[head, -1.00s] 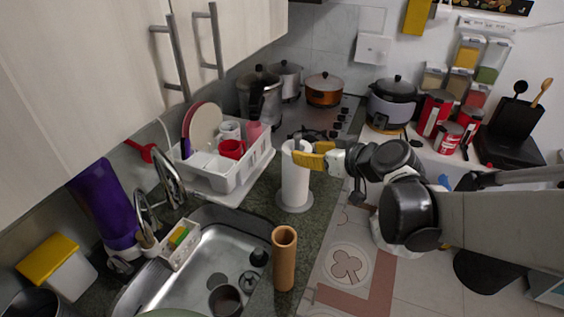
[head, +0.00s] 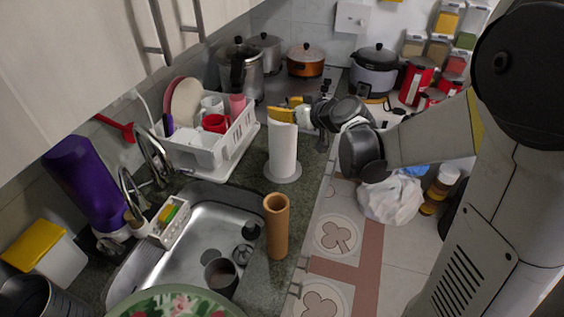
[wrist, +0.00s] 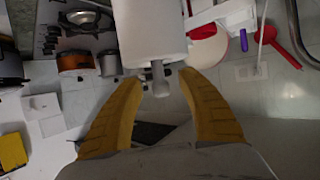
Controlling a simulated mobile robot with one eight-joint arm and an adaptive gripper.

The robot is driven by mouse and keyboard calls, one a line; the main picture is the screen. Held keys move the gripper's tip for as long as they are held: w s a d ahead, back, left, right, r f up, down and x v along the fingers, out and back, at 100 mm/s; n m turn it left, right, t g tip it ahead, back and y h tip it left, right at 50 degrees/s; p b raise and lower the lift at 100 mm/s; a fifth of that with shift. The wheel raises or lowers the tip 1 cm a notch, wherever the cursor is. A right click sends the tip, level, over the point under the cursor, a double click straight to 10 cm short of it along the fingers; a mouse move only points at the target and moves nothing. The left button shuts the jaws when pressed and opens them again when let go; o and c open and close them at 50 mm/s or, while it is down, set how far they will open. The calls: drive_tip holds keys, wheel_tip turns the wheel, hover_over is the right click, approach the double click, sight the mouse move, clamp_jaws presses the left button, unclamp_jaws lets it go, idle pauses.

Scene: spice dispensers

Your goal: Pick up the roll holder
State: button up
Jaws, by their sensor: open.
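The roll holder (head: 283,171) stands upright on the counter between the dish rack and the counter's right edge, with a white paper roll (head: 282,147) on its post. My gripper (head: 286,112) is at the top of the roll in the head view. In the wrist view my gripper (wrist: 157,88) has its two yellow fingers spread apart. The knob of the holder's post (wrist: 159,79) sticks out of the white roll between the fingertips. The fingers do not appear closed on it. The holder's base is hidden in the wrist view.
The white dish rack (head: 207,152) with cups and plates stands left of the roll. A brown cylinder (head: 276,226) stands upright in front, beside the sink (head: 190,255). Pots and a stove lie behind. Floor is at the right.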

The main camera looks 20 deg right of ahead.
drive_tip(key=shift+w+a+f, duration=0.1)
drive_tip(key=shift+w+f, duration=0.05)
drive_tip(key=shift+w, duration=0.15)
drive_tip(key=shift+s, duration=0.1)
clamp_jaws()
